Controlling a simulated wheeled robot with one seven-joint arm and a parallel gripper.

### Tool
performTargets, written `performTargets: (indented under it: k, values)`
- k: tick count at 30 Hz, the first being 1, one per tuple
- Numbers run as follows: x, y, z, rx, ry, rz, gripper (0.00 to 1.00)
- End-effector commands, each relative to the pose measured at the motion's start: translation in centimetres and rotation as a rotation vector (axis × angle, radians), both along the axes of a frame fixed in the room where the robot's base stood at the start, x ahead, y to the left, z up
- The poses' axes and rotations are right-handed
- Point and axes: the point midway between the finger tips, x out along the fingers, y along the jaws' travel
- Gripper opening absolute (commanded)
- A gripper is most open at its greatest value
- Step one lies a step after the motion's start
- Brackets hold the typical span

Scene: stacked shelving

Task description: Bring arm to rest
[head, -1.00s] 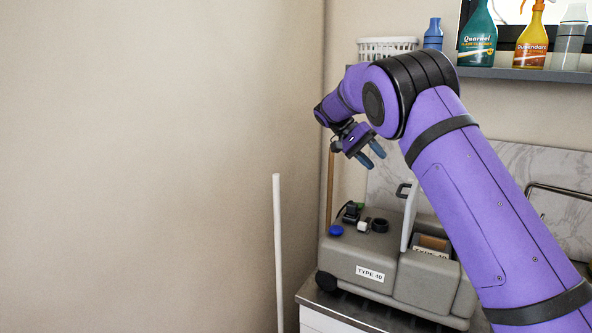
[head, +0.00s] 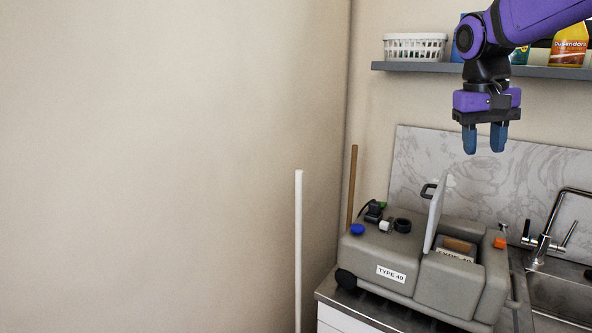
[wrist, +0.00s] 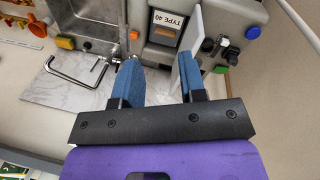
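My purple arm reaches in from the upper right in the head view. My gripper (head: 484,138) points down, with its two blue fingers apart and nothing between them. It hangs in front of the marbled backsplash, above the grey TYPE 40 machine (head: 400,268). In the wrist view my gripper (wrist: 160,82) also shows open and empty, with the machine's front and its label beyond the fingers.
A grey shelf (head: 480,69) with a white basket (head: 414,46) and bottles is close behind my arm. A sink with a tap (head: 545,240) lies at right. A white pole (head: 298,250) and a brown stick (head: 351,188) stand left of the machine. The left wall area is clear.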

Motion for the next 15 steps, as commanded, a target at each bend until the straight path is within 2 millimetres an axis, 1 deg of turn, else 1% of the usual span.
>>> performTargets:
  k: [1, 8, 15]
  values:
    - [-1.7, 0.0, 0.2, 0.019, -0.028, 0.018, 0.38]
    - [-8.3, 0.7, -0.3, 0.086, -0.152, 0.097, 0.38]
    - [-14.7, 1.9, -2.1, 0.122, -0.285, 0.177, 0.38]
